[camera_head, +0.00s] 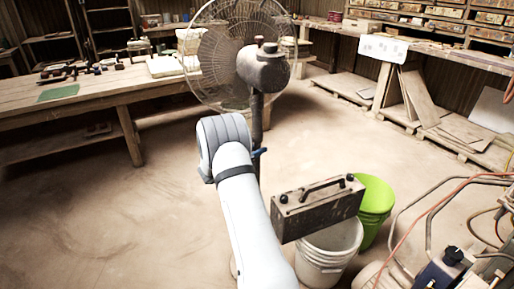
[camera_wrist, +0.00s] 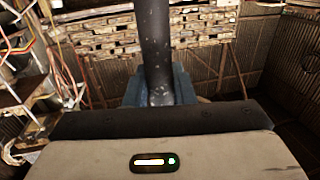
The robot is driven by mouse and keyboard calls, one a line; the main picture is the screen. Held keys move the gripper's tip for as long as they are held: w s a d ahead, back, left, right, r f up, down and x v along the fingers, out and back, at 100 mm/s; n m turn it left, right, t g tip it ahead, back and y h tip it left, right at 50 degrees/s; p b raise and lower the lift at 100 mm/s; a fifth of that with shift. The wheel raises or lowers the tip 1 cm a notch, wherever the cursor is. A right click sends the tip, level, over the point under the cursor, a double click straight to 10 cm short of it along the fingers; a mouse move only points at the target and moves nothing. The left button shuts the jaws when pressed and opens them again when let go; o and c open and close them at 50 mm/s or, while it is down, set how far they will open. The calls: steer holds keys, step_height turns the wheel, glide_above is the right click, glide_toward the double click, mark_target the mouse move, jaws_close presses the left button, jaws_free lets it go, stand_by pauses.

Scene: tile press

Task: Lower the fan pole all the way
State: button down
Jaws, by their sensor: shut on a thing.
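The fan stands in the middle of the head view, with a round wire cage (camera_head: 222,55) and a dark motor housing (camera_head: 263,68) on top. Its dark upright fan pole (camera_head: 257,118) runs down behind my arm, and its lower part and base are hidden. In the wrist view the pole (camera_wrist: 156,45) rises between the blue fingers of my gripper (camera_wrist: 158,88), which is shut on it. In the head view my arm hides most of the gripper; only a bit of blue shows beside the pole.
A wooden workbench (camera_head: 95,95) with small items stands at the left. A dark metal box (camera_head: 318,207), a white bucket (camera_head: 328,250) and a green bucket (camera_head: 374,205) are right of my arm. Tubing and hoses (camera_head: 432,215) fill the lower right. Floor at the left is clear.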

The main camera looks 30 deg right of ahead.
step_height(320, 180, down, 12)
steer(key=b, duration=0.4)
steer(key=shift+f+b, duration=0.25)
steer(key=shift+b, duration=0.1)
steer(key=shift+s+a+f+b, duration=0.1)
steer(key=shift+f+b, duration=0.05)
steer(key=shift+f, duration=0.35)
steer(key=shift+s+f+b, duration=0.1)
steer(key=shift+f+b, duration=0.05)
steer(key=shift+f, duration=0.3)
steer(key=c, duration=1.4)
jaws_free()
steer(key=shift+w, duration=0.15)
steer(key=shift+o, duration=0.7)
steer(key=shift+r, duration=0.2)
steer(key=shift+a+r, duration=0.1)
steer(key=shift+a, duration=0.15)
steer(key=s+a+p, duration=0.1)
steer(key=a, duration=0.6)
